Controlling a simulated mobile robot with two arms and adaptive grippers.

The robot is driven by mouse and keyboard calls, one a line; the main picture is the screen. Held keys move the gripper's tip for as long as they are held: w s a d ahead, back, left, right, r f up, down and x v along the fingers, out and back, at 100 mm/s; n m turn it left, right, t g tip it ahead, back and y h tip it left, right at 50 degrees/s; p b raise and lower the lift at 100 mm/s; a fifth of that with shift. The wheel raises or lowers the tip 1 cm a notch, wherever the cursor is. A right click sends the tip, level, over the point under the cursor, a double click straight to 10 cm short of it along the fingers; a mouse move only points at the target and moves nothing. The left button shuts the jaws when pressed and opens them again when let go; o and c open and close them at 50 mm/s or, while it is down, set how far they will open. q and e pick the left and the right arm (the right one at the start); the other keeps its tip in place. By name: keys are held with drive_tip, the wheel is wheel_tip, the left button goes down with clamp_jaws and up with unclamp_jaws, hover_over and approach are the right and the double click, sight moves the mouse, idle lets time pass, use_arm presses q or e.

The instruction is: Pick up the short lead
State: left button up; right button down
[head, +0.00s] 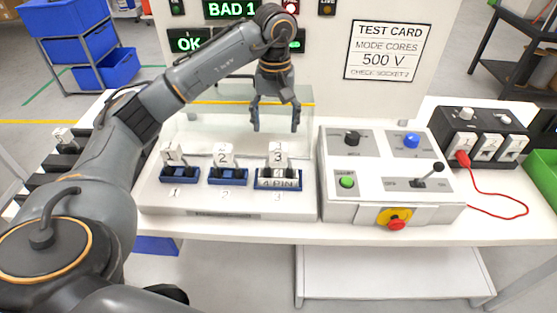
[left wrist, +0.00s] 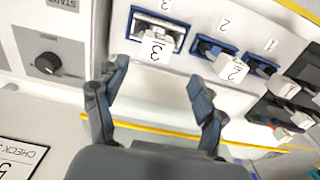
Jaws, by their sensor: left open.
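My left gripper (head: 275,122) is open and empty, pointing down above the back of the white test fixture (head: 240,208), behind the tag marked 3. In the left wrist view the open fingers (left wrist: 159,78) have nothing between them. Tagged plugs 1 (head: 172,154), 2 (head: 223,156) and 3 (head: 278,157) stand in blue sockets on the fixture; socket 3 bears a 4 PIN label. A red lead (head: 500,196) runs from a red plug in the black box (head: 470,130) at right. I cannot tell which item is the short lead. My right gripper is not in view.
A grey control panel (head: 385,190) with knobs, a lever and a red stop button stands right of the fixture. A clear guard (head: 220,130) stands behind the sockets. A black rack (head: 60,165) with a white-tagged item is at left. A green bin (head: 544,170) is at far right.

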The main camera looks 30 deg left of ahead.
sight(278, 147)
use_arm(q)
wheel_tip(278, 147, down, 3)
drive_tip(key=shift+r+p, duration=0.15)
drive_tip(key=shift+p, duration=0.15)
drive_tip(key=f+p, duration=0.1)
drive_tip(key=f, duration=0.1)
drive_tip(key=d+f+p, duration=0.1)
drive_tip(key=f, duration=0.1)
drive_tip(key=shift+s, duration=0.1)
drive_tip(key=shift+f, duration=0.65)
drive_tip(key=c, duration=1.3)
